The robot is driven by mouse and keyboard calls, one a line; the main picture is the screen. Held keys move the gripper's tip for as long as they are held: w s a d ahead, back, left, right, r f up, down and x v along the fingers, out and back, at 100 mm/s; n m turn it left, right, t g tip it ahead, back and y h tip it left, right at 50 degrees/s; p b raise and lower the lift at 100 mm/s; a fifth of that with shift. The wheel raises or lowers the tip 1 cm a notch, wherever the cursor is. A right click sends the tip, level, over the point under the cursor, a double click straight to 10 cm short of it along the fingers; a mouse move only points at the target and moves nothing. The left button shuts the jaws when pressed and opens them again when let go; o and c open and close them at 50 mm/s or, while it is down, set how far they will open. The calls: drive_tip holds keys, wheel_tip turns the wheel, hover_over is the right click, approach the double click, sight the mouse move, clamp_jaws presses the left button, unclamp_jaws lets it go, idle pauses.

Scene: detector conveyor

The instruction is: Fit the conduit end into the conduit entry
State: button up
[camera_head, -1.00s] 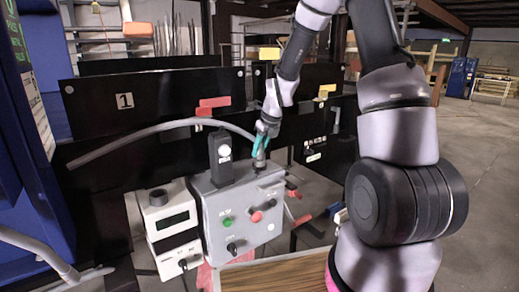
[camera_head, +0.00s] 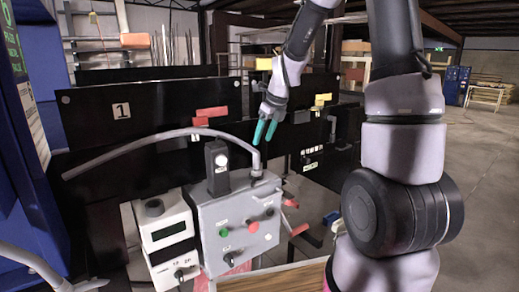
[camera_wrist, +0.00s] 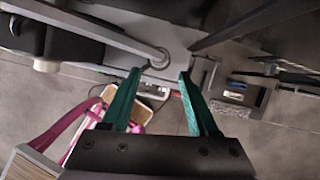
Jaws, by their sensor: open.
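The grey conduit (camera_head: 150,141) arches from the far left to the top of the grey control box (camera_head: 238,218). Its near end (camera_head: 256,160) points down and meets the collar of the conduit entry (camera_head: 256,174) on the box top. How deep it sits cannot be told. My gripper (camera_head: 265,133), with teal fingers, is open and empty, just above and right of the conduit's bend. In the wrist view the open fingers (camera_wrist: 160,74) point toward the round collar (camera_wrist: 160,58), with the conduit (camera_wrist: 95,27) running off to the upper left.
A black unit with a white round spot (camera_head: 219,165) stands on the box, left of the entry. A white instrument (camera_head: 164,222) is beside the box. Black panels (camera_head: 145,112) stand behind. Red levers (camera_head: 298,229) lie to the right. Free air surrounds my gripper above the box.

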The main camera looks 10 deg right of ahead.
drive_tip(key=s+d+r+n+t, duration=0.1)
drive_tip(key=s+d+r+n, duration=0.1)
drive_tip(key=s+r+n, duration=1)
drive_tip(key=s+d+r+n+t, duration=0.1)
drive_tip(key=s+r+n, duration=0.1)
drive_tip(key=s+n, duration=0.4)
drive_tip(key=s+d+r+n+t, duration=0.1)
drive_tip(key=s+r+n, duration=0.2)
drive_tip(key=s+n, duration=0.4)
drive_tip(key=shift+r+n, duration=0.25)
drive_tip(key=shift+n, duration=0.05)
